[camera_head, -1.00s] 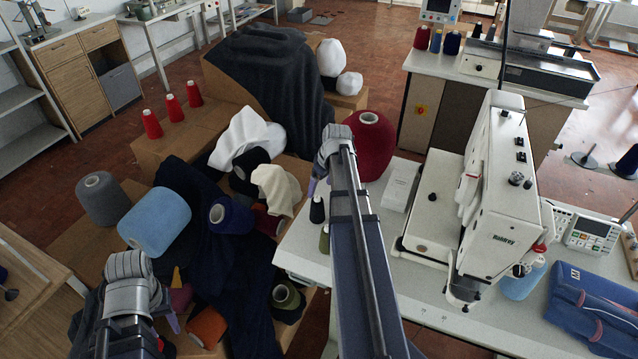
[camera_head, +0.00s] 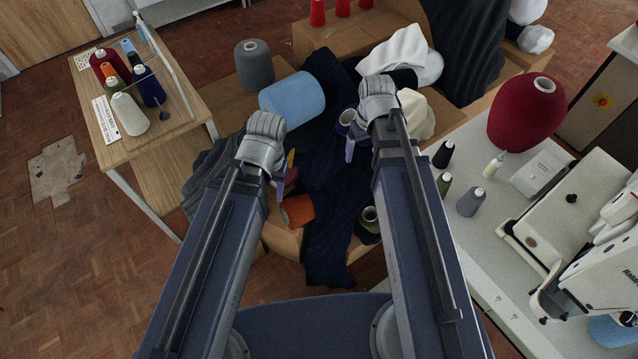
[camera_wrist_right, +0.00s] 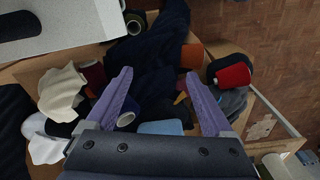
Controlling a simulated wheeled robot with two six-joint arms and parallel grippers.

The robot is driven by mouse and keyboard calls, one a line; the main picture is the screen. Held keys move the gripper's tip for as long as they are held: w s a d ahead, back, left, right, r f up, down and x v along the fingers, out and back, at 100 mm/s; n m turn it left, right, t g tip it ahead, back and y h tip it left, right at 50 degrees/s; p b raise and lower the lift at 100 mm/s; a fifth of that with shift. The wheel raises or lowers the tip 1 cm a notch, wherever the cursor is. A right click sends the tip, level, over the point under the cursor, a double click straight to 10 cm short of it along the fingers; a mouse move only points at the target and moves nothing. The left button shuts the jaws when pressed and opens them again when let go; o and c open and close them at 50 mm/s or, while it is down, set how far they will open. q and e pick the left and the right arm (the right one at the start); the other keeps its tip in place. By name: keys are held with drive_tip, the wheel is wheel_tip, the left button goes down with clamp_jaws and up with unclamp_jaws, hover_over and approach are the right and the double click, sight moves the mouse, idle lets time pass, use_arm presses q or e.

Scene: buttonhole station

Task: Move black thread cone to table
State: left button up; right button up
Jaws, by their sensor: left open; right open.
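A small black thread cone (camera_head: 443,153) stands on the white sewing table (camera_head: 510,222), behind an olive cone (camera_head: 443,183). Another black cone (camera_head: 405,78) shows partly in the box pile beside the white cloth; I cannot tell which one the task means. My right gripper (camera_head: 350,146) is over the pile, left of the sewing table and apart from its cones. In the right wrist view its purple fingers (camera_wrist_right: 160,100) are spread with nothing between them. My left gripper (camera_head: 279,188) is open over the pile's left side, its fingertips partly hidden by its wrist.
A wooden table (camera_head: 172,138) at left carries several cones, with a clear divider along its right side. The pile holds a light blue cone (camera_head: 293,96), a grey cone (camera_head: 254,65) and an orange cone (camera_head: 297,211). A large red cone (camera_head: 525,115) and a sewing machine (camera_head: 600,265) occupy the sewing table.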

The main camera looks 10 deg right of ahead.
drive_tip(key=s+a+n+h, duration=0.1)
drive_tip(key=s+a, duration=0.8)
drive_tip(key=a, duration=0.4)
drive_tip(key=shift+s+a+g, duration=0.2)
drive_tip(key=shift+s+g, duration=0.1)
drive_tip(key=shift+g, duration=0.1)
